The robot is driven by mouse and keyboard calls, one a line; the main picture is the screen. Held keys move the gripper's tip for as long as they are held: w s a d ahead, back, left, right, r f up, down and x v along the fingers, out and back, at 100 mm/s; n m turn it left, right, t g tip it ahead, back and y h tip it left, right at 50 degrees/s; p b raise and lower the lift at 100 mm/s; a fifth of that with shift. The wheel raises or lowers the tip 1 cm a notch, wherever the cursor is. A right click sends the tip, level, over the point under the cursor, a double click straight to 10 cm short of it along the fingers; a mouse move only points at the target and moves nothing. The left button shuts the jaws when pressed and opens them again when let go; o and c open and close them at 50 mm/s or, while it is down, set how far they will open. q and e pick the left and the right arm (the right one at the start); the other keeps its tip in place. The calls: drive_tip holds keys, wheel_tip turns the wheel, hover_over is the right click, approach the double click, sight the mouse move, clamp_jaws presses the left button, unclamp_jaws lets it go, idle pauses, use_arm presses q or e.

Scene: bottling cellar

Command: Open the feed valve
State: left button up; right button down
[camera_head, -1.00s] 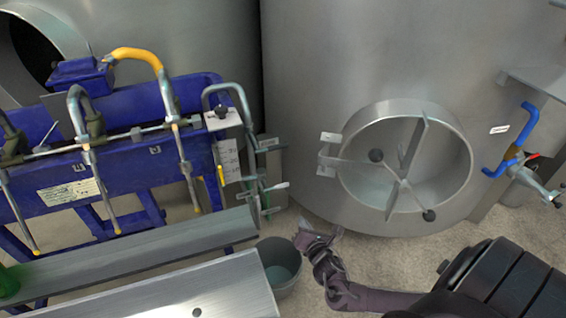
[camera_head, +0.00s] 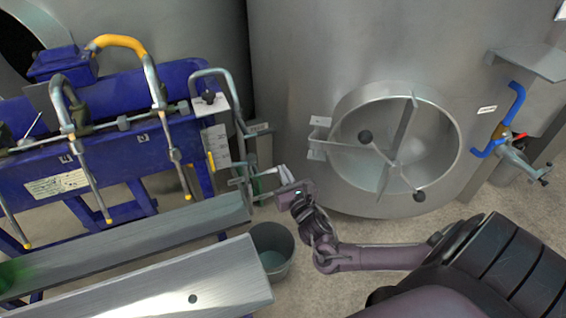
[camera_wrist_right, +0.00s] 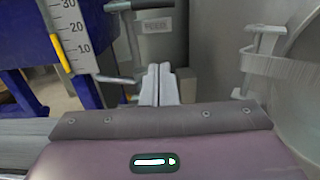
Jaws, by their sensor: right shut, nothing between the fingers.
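The feed valve, as far as I can tell, is the grey pipework with small levers (camera_head: 242,160) at the right end of the blue filler. It stands below a small label plate (camera_head: 258,129). In the right wrist view its upright pipe (camera_wrist_right: 133,40) and a grey lever (camera_wrist_right: 118,79) show just left of my fingers. My right gripper (camera_head: 281,172) is shut and empty, with its fingertips close beside the valve in the head view. In the wrist view the shut fingers (camera_wrist_right: 160,82) point at the pipework; whether they touch the lever I cannot tell. My left gripper is out of view.
The blue filler frame (camera_head: 100,165) with its scale plate (camera_head: 217,145) is at left. A grey bucket (camera_head: 274,262) stands below my gripper, next to metal troughs (camera_head: 130,240). A steel tank (camera_head: 330,50) with a round hatch (camera_head: 445,100) stands at right, with a blue-handled valve (camera_head: 515,105).

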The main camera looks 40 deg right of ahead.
drive_tip(key=w+d+r+p, duration=0.2)
drive_tip(key=w+r, duration=0.2)
drive_tip(key=w, duration=0.4)
drive_tip(key=shift+w+r, duration=0.1)
drive_tip(key=shift+w, duration=0.05)
